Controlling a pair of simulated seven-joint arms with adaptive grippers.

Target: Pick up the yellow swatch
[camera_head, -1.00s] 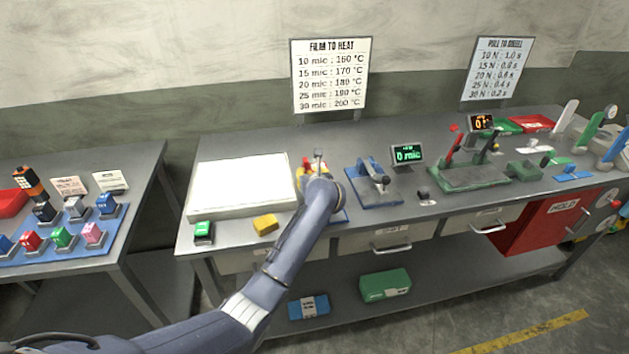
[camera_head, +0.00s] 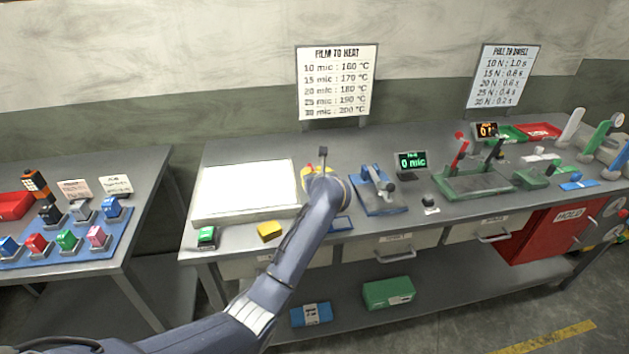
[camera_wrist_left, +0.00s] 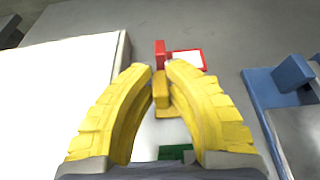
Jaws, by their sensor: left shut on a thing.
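The yellow swatch (camera_wrist_left: 160,90) shows in the left wrist view as an upright yellow tab with a yellow piece at its foot. My left gripper (camera_wrist_left: 160,68) has yellow fingers, and they are shut on this tab. The fingers hide part of the swatch, and I cannot tell whether it is touching the bench. In the head view my left gripper (camera_head: 316,171) is over the bench between the white panel and the blue device, and my wrist hides most of the swatch area. My right gripper is in neither view.
A red swatch (camera_wrist_left: 188,59) lies just beyond my fingers, and a green one (camera_wrist_left: 174,153) is nearer. A blue-framed swatch (camera_head: 341,224) lies by the bench's front edge. The white panel (camera_head: 246,188) is left; the blue device (camera_head: 377,190) is right. A yellow block (camera_head: 269,231) sits in front.

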